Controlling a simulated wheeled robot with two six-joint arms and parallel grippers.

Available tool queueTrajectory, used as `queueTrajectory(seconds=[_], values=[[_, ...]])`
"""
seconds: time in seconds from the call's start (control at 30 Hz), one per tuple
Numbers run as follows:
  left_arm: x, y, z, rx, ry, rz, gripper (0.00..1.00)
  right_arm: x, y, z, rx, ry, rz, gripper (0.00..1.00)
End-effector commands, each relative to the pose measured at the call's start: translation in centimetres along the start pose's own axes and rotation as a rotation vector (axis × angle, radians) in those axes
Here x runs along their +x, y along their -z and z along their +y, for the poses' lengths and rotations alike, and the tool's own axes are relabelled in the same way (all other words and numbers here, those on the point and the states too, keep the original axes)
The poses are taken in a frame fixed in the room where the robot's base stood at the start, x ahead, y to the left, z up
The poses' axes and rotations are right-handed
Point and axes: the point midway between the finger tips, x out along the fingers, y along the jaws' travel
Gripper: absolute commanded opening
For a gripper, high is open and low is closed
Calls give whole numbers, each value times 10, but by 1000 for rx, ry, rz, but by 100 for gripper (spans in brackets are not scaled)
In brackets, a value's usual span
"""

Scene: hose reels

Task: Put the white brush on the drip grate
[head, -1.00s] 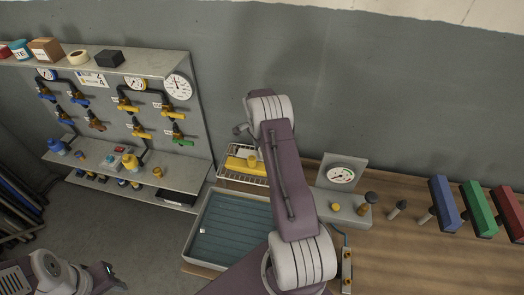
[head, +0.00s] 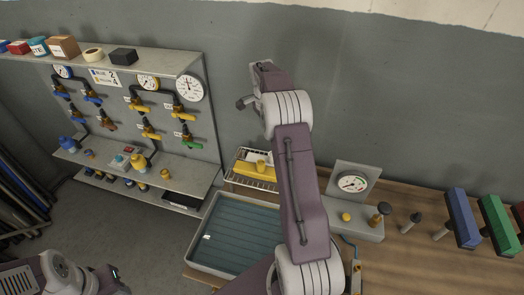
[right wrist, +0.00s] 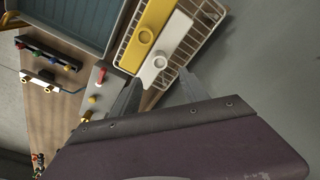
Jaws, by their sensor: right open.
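The white brush (right wrist: 159,60) lies in a wire rack (right wrist: 196,35), beside a yellow brush (right wrist: 148,32). In the head view the white brush (head: 259,156) shows just behind the yellow one. My right gripper (right wrist: 158,90) is open, its two fingers pointing toward the white brush's near end, with nothing between them. I cannot tell whether they touch it. My left gripper is not in view.
A gauge box (head: 351,184) with a yellow knob stands right of the rack on the wooden bench (head: 405,262). Blue and green brushes (head: 463,217) lie further right. A valve panel with shelves (head: 150,110) stands at the left.

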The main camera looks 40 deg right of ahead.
Motion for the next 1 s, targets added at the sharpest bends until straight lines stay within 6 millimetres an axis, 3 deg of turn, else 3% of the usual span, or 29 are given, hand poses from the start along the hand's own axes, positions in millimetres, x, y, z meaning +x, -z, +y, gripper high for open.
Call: queueTrajectory(seconds=[0.07, 0.13, 0.27, 0.4, 0.5, 0.6, 0.7, 1.0], values=[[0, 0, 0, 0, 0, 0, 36, 0, -4, 1, -19, 1, -2, 52], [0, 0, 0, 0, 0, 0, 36, -3, -22, 4, -112, 11, -10, 52], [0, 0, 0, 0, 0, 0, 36, -9, -92, 32, -505, 56, -36, 52], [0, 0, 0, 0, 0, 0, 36, -5, -168, 101, -1011, 122, -50, 52], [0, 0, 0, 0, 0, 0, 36, 2, -202, 154, -1303, 161, -47, 52], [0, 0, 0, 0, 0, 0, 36, 10, -219, 196, -1505, 188, -38, 52], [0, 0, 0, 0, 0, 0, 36, 15, -225, 220, -1615, 201, -31, 52], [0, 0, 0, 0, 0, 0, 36, 17, -226, 227, -1647, 203, -30, 52]])
